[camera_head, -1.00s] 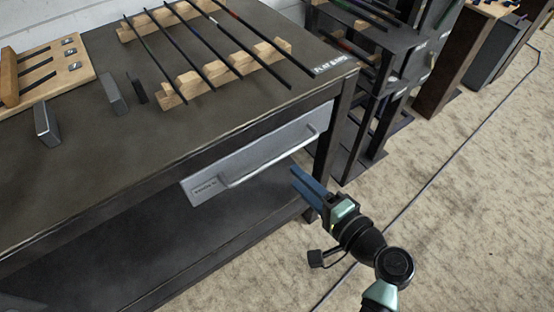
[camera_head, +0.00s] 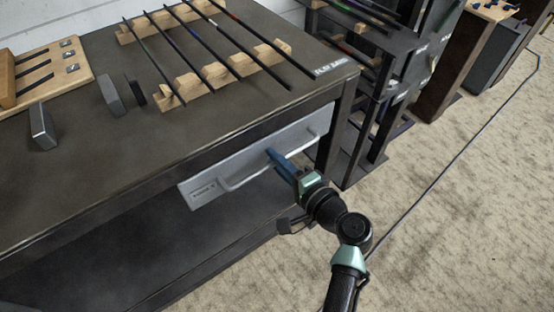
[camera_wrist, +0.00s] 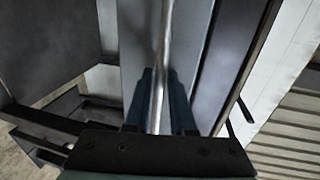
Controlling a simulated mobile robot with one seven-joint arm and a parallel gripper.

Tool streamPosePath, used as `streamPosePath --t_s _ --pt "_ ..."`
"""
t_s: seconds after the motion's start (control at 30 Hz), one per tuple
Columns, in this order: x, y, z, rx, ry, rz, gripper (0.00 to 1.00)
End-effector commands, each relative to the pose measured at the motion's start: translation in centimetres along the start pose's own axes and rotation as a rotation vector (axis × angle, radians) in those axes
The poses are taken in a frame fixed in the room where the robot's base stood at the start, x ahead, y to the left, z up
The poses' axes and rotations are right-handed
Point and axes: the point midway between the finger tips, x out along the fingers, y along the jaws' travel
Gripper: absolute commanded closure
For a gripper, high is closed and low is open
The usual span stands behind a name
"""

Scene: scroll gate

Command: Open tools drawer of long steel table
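The long steel table (camera_head: 90,165) has a dark top and a lower shelf. Its tools drawer (camera_head: 205,187) has a light grey front with a label at its left end and a long bar handle (camera_head: 236,183). The drawer front looks about level with the table's front edge. In the wrist view the handle bar (camera_wrist: 163,50) runs between the two fingers (camera_wrist: 160,90), with a finger on each side. A gap seems to show beside the bar, so the fingers look open around it.
On the table top are wooden racks (camera_head: 185,85) holding several dark rods, a wooden board (camera_head: 60,75) and small grey blocks (camera_head: 42,127). A dark rack (camera_head: 372,110) stands right of the table. The floor (camera_head: 450,210) in front is clear apart from a dark line.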

Motion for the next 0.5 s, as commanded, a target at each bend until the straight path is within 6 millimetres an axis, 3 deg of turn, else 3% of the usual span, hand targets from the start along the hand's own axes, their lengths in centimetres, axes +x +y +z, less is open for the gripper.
streamPosePath --t_s 0.03,0.1,0.5 --pt "-0.01 0.0 0.0 0.0 0.0 0.0 0.88" --pt "-0.02 0.0 0.0 0.0 0.0 0.0 1.0" --pt "-0.03 0.0 0.0 0.0 0.0 0.0 1.0"
